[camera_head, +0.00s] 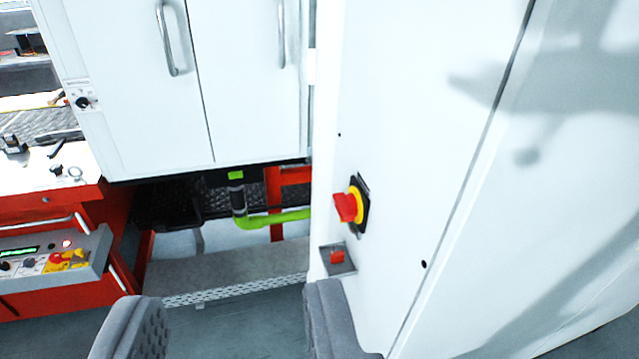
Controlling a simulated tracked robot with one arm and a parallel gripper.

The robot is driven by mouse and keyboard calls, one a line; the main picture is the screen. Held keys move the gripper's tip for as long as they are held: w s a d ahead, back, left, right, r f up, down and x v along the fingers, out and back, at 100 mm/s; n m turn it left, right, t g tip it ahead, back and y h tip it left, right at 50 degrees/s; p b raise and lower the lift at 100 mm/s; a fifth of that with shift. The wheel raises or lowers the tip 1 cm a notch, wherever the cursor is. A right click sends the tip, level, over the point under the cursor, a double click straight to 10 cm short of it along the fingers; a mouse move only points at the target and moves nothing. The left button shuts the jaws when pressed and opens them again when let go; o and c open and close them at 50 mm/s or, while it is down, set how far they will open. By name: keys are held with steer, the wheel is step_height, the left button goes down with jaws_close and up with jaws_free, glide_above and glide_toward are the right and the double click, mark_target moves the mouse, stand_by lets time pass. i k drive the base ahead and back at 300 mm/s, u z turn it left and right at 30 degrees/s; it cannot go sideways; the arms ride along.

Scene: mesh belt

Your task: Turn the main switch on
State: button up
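The main switch (346,206) is a red rotary knob on a yellow ring with a black backplate. It sits on the white cabinet side panel (420,120), right of the picture's middle. My gripper (228,318) shows at the bottom edge as two grey padded fingers set wide apart. It is open, with nothing between the fingers. The knob is above and beyond the right finger, apart from it. The lower parts of the fingers are cut off by the picture's edge.
A small grey box with a red button (337,257) sits below the switch. White cabinet doors with handles (172,40) stand at the upper left. A control panel (50,260) and red drawers are at the left. Grey floor (230,325) shows between the fingers.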

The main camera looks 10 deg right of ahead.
mark_target(346, 206)
steer(key=z, duration=0.05)
steer(key=i, duration=0.9)
steer(key=z, duration=0.35)
